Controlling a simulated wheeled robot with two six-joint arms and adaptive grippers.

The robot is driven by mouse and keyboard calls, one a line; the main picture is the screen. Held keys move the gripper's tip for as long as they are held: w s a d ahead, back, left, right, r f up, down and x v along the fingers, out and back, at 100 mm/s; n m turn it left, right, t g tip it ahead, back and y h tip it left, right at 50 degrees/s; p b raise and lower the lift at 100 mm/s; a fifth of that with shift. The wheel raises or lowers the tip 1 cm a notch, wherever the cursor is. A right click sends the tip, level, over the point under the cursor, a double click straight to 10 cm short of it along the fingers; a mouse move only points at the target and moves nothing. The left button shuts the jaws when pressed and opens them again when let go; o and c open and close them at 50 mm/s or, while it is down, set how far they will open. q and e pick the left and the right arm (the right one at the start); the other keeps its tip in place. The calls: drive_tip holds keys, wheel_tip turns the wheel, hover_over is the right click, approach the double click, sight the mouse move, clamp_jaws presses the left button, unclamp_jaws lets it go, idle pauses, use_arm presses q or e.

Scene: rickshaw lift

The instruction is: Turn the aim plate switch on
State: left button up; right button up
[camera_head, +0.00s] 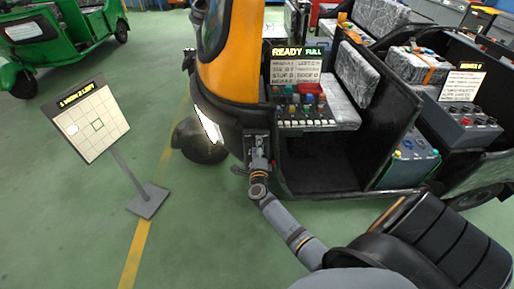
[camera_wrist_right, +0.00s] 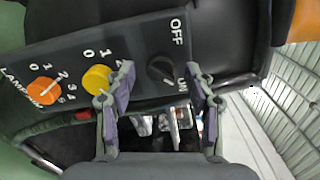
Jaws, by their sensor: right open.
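The aim plate (camera_head: 103,108), a pale grid board with a green square and a white spot left of it, stands tilted on a post at the left. In the right wrist view a dark switch panel (camera_wrist_right: 118,38) carries an orange knob (camera_wrist_right: 45,91), a yellow knob (camera_wrist_right: 97,78) and a black knob (camera_wrist_right: 162,69) marked OFF and ON. No label reading aim plate is legible. My right gripper (camera_wrist_right: 160,72) is open, its fingers on either side of the black knob; contact is unclear. In the head view my right gripper (camera_head: 257,148) is at the rickshaw's front. My left gripper is out of view.
The orange and black rickshaw (camera_head: 236,60) has a lit headlamp (camera_head: 208,124). A control box (camera_head: 306,102) with coloured knobs sits inside under a READY sign (camera_head: 287,51). A green rickshaw (camera_head: 62,38) stands at the back left. Floor around the aim plate is clear.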

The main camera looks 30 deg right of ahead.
drive_tip(key=v, duration=1.2)
drive_tip(key=shift+d, duration=0.1)
drive_tip(key=s+a+f+n+g+y, duration=0.1)
drive_tip(key=s+a+f+n+y, duration=0.15)
drive_tip(key=f+n, duration=0.45)
drive_tip(key=s+a+f+n+g+y, duration=0.2)
drive_tip(key=s+f+n+y, duration=0.15)
drive_tip(key=f, duration=0.75)
drive_tip(key=s+a+f+n+g+y, duration=0.1)
drive_tip(key=s+a+f+n+y, duration=0.15)
drive_tip(key=f+n, duration=0.5)
drive_tip(key=s+d+f+n+g, duration=0.1)
drive_tip(key=s+f+n+g, duration=0.2)
drive_tip(key=s+f, duration=0.3)
drive_tip(key=s+d+f+n+g, duration=0.2)
drive_tip(key=s+f, duration=0.4)
drive_tip(key=s, duration=0.8)
drive_tip(key=s+d+f+n+g, duration=0.1)
drive_tip(key=s+f+n+g, duration=0.3)
drive_tip(key=s, duration=0.6)
wheel_tip(320, 180, down, 2)
drive_tip(key=shift+d+g, duration=0.2)
drive_tip(key=shift+g, duration=0.3)
